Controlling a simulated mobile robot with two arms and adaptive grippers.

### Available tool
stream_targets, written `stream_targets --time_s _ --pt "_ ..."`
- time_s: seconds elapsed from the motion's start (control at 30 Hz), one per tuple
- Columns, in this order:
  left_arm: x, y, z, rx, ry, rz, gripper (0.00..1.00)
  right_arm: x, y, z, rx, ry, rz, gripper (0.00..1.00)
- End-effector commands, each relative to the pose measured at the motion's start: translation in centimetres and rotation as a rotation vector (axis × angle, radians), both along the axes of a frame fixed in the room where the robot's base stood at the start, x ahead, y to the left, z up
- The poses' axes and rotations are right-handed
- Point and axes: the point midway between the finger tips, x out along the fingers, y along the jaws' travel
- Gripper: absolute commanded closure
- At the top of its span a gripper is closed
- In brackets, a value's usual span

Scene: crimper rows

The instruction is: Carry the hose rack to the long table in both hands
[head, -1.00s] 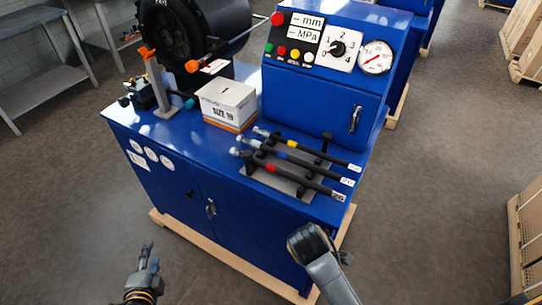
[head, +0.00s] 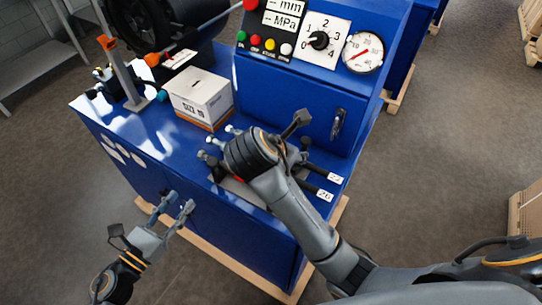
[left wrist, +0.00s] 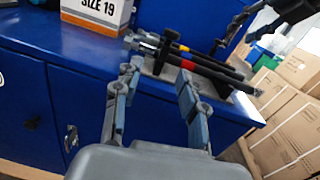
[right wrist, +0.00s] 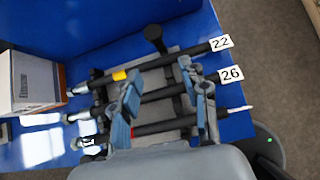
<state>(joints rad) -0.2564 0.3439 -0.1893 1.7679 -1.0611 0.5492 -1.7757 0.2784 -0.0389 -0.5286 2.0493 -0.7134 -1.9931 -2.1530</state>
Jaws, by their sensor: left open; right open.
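The hose rack, a grey plate with black hoses lying across it, sits on the blue machine's top. In the head view my right arm hides most of it; hose ends tagged 22 and 26 (head: 325,186) stick out. In the right wrist view the rack (right wrist: 150,82) lies below my right gripper (right wrist: 160,80), which is open with its fingers apart over the hoses. My left gripper (head: 176,203) is open and empty in front of the machine's front face. In the left wrist view the rack's hoses (left wrist: 205,62) lie beyond the open fingers.
A SIZE 19 box (head: 199,95) stands left of the rack. The control panel with a gauge (head: 363,53) rises behind it. A grey table (head: 35,45) stands at the far left; whether it is the long table I cannot tell. Cartons (left wrist: 285,95) are at the right.

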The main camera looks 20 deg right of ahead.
Motion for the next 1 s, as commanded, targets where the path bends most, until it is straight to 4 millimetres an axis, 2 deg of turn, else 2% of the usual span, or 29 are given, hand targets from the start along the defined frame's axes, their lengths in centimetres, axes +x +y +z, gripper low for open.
stream_targets --time_s 0.2,0.57,0.77,1.0 --pt "-0.6 -0.5 -0.6 0.054 -0.037 -0.051 0.58 0.3 0.1 0.6 -0.038 0.018 0.031 0.55" --pt "0.0 -1.1 -0.5 0.049 -0.035 -0.048 0.58 0.8 -0.3 0.1 -0.040 0.013 0.031 0.55" --pt "1.7 -2.9 -0.5 0.048 -0.037 -0.048 0.58 1.9 -1.8 -1.6 -0.046 0.016 0.028 0.55" --pt "4.7 -6.1 -0.5 0.045 -0.036 -0.048 0.58 3.8 -3.9 -4.9 -0.037 0.020 0.024 0.55"
